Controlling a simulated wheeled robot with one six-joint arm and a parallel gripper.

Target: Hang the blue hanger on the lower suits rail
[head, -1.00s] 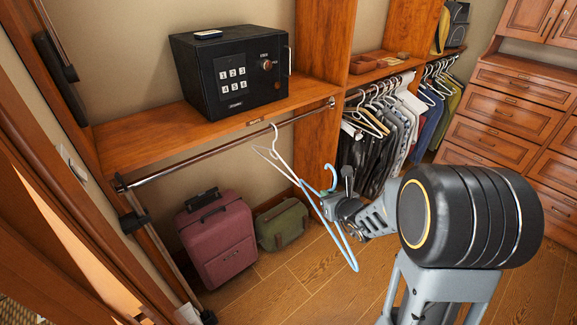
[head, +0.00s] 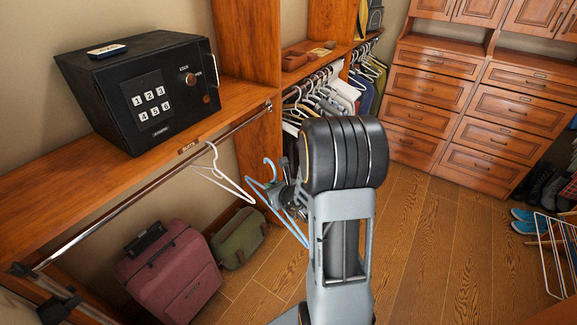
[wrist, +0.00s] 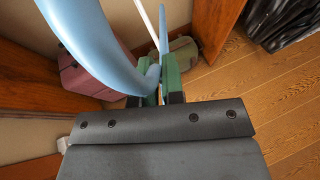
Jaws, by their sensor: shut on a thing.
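The blue hanger (head: 291,229) is in my gripper (head: 284,194), tilted, with its hook (head: 270,167) pointing up. It stands to the right of a white hanger (head: 222,175) that hangs on the metal rail (head: 150,191). This rail runs under the shelf, whose front edge bears a small label (head: 188,147). The blue hook is apart from the rail, below its right end. In the wrist view the blue hanger (wrist: 92,42) looms large at upper left, and my gripper (wrist: 161,88) is shut on it. The arm hides part of the hanger in the head view.
A black safe (head: 140,90) sits on the shelf. A maroon suitcase (head: 170,272) and a green bag (head: 238,238) stand below. A wooden upright (head: 259,150) ends the rail, with hanging clothes (head: 312,92) beyond. Floor at right is open before the drawers (head: 433,91).

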